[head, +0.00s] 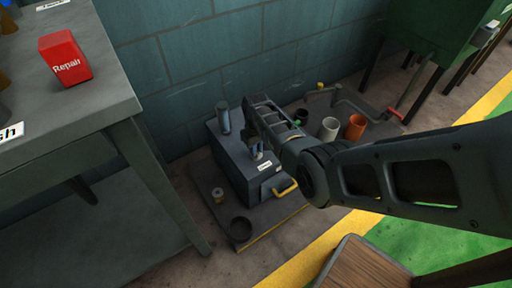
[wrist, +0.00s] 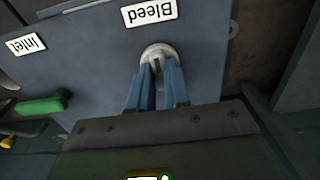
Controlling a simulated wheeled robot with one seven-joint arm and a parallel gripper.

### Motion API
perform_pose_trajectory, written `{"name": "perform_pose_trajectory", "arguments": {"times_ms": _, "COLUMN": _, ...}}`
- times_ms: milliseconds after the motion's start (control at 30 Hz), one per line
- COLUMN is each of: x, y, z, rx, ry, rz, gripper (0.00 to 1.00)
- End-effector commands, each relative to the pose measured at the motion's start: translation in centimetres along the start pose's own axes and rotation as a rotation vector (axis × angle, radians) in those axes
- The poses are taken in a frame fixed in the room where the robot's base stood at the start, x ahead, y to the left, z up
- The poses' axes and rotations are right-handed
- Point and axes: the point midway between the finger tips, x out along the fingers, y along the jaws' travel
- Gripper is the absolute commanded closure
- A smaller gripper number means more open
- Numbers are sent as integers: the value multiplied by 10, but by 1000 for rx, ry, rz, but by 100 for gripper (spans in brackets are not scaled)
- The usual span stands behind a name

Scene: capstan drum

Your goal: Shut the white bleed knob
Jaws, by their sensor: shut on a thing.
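The white bleed knob (wrist: 157,52) shows in the wrist view, just below the white "Bleed" label (wrist: 149,12) on a blue-grey panel. My gripper (wrist: 159,70) has its two blue fingers closed on the knob from below in that view. In the head view my gripper (head: 258,153) is at the front top of the grey box (head: 232,165), and the knob itself is hidden there by the fingers or too small to tell. A small white label (head: 265,165) shows beside the fingers.
A green handle (wrist: 43,105) sits near the "Inlet" label (wrist: 25,45). A yellow handle (head: 286,187) is on the box front. A grey cylinder (head: 223,117) stands on the box. A black cup (head: 241,229) stands on the base plate. A workbench (head: 100,100) is at left.

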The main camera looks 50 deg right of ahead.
Motion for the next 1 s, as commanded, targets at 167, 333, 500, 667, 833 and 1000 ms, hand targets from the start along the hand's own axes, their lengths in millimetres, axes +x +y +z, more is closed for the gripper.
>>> {"name": "perform_pose_trajectory", "arguments": {"times_ms": 167, "x": 1, "y": 0, "z": 1, "rx": -15, "ry": -2, "rz": 0, "gripper": 100}}
{"name": "perform_pose_trajectory", "arguments": {"times_ms": 333, "x": 1, "y": 0, "z": 1, "rx": -16, "ry": -2, "rz": 0, "gripper": 100}}
{"name": "perform_pose_trajectory", "arguments": {"times_ms": 500, "x": 1, "y": 0, "z": 1, "rx": -16, "ry": -2, "rz": 0, "gripper": 81}}
{"name": "perform_pose_trajectory", "arguments": {"times_ms": 667, "x": 1, "y": 0, "z": 1, "rx": -15, "ry": -1, "rz": 0, "gripper": 66}}
{"name": "perform_pose_trajectory", "arguments": {"times_ms": 833, "x": 0, "y": 0, "z": 0, "rx": -14, "ry": -1, "rz": 0, "gripper": 57}}
{"name": "perform_pose_trajectory", "arguments": {"times_ms": 1000, "x": -2, "y": 0, "z": 0, "rx": -14, "ry": 0, "rz": 0, "gripper": 57}}
